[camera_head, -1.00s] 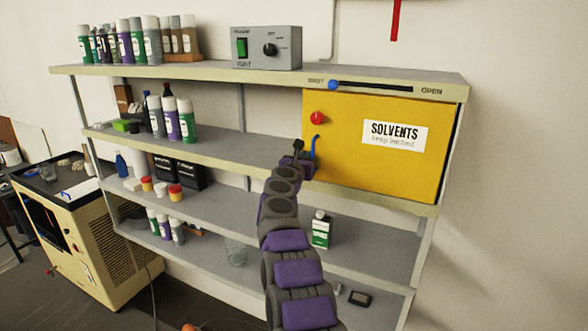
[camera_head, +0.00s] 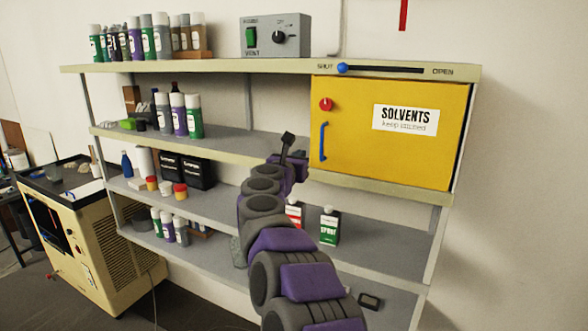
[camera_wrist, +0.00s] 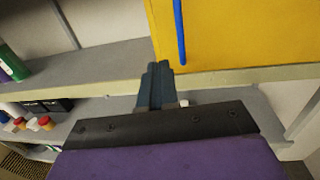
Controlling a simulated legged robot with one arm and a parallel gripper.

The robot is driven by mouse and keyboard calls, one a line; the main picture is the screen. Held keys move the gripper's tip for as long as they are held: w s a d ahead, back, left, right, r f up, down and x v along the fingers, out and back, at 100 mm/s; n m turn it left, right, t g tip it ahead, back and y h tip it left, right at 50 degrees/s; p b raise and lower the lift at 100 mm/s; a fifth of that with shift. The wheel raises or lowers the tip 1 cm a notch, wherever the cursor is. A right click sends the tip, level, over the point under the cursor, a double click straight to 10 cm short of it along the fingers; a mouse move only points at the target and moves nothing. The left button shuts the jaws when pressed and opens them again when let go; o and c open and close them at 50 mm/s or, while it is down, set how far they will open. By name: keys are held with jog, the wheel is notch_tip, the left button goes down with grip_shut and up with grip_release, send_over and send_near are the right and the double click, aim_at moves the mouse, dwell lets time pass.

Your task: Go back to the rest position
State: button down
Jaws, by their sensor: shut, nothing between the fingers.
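My arm reaches up from the bottom of the head view toward the shelf unit. My gripper (camera_head: 287,140) is at the left of the yellow solvents cabinet (camera_head: 350,165), apart from its blue handle (camera_head: 323,141). In the wrist view the gripper fingers (camera_wrist: 157,85) are together with nothing between them. The cabinet's yellow front (camera_wrist: 240,35) and blue handle (camera_wrist: 180,30) are beyond the fingers. The cabinet door looks closed. A red knob (camera_head: 326,104) is above the handle. The blue slider knob (camera_head: 342,68) is at the SHUT end.
The shelf unit (camera_head: 250,155) holds spray cans (camera_head: 186,115), jars and a vent box (camera_head: 275,38). A white-green carton (camera_head: 329,226) stands on the shelf beneath the cabinet. A cream machine (camera_head: 85,235) stands at the left. The floor at lower left is partly clear.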

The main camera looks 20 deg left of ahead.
jog(key=s+d+f+n+g+y+b, duration=0.1)
jog(key=s+d+n+g+y+b, duration=0.1)
jog(key=s+n+y, duration=0.6)
jog(key=s+d+n+g+y+b, duration=0.1)
jog(key=s+n+g+y+b, duration=0.15)
jog(key=n, duration=0.95)
jog(key=s+d+f+n+g+h+b, duration=0.25)
jog(key=s+d+f+n+g, duration=0.35)
jog(key=s+d+f, duration=0.5)
jog(key=s+d+f+n+g+h+b, duration=0.1)
jog(key=s+d+f+n+g+h, duration=0.2)
jog(key=s+d+f+n, duration=0.75)
jog(key=s+d+f+g+h, duration=0.1)
jog(key=s+d+f, duration=0.3)
jog(key=s, duration=0.4)
jog(key=s+d+f+g+h+b, duration=0.1)
jog(key=s+d+f+g+h, duration=0.1)
jog(key=s+d+f, duration=0.3)
jog(key=s+d+f+g+h+b, duration=0.1)
jog(key=s+d+f+g, duration=0.2)
jog(key=s, duration=0.8)
jog(key=d+f, duration=0.2)
jog(key=d, duration=0.1)
jog(key=shift+d+h, duration=0.15)
jog(key=shift+h, duration=0.15)
jog(key=shift+w, duration=0.1)
